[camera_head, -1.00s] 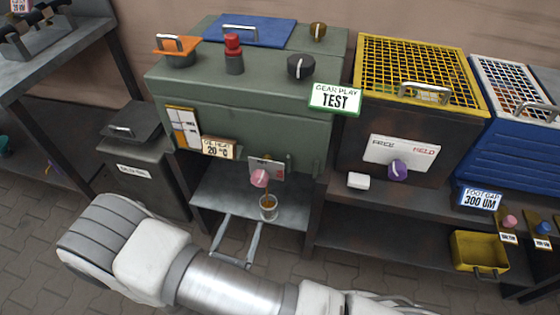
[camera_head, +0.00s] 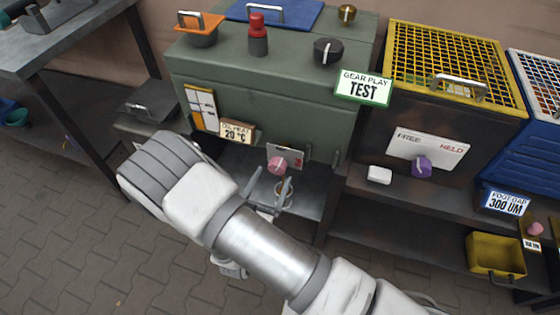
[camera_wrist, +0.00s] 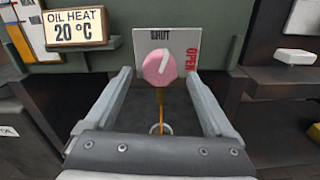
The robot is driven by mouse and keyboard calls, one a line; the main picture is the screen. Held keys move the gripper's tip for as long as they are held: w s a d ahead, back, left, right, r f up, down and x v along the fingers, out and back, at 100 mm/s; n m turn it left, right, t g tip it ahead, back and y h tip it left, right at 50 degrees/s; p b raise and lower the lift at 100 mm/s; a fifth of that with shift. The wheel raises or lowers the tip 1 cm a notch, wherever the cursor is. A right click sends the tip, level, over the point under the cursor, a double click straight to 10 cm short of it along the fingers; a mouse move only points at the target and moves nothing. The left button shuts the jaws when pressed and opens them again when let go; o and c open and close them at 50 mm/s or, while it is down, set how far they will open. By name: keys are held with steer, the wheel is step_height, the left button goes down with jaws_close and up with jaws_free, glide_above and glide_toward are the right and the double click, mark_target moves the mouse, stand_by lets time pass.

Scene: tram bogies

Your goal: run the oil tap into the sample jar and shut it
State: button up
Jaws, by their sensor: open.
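The pink round tap knob (camera_wrist: 159,67) sits on a white plate (camera_wrist: 182,48) marked SHUT at top and OPEN at right. Its white pointer leans up and slightly right, nearer SHUT. A thin brown stream (camera_wrist: 160,102) shows below the knob. It runs down to the sample jar (camera_wrist: 161,129), which is mostly hidden behind my gripper's body. In the head view the knob (camera_head: 278,165) is on the green cabinet's front, above the jar. My gripper (camera_wrist: 159,74) is open, one finger on each side of the knob, with visible gaps and nothing held.
The green cabinet (camera_head: 270,95) carries a 20 °C oil heat sign (camera_head: 237,131). A dark case with a purple knob (camera_head: 421,166) and yellow grid stands at right. A white block (camera_head: 379,175) lies on the ledge. A yellow bin (camera_head: 494,254) is on the lower shelf.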

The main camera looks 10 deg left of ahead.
mark_target(280, 160)
steer(key=w, duration=0.4)
steer(key=w+b, duration=0.1)
steer(key=w, duration=0.2)
steer(key=shift+d, duration=0.3)
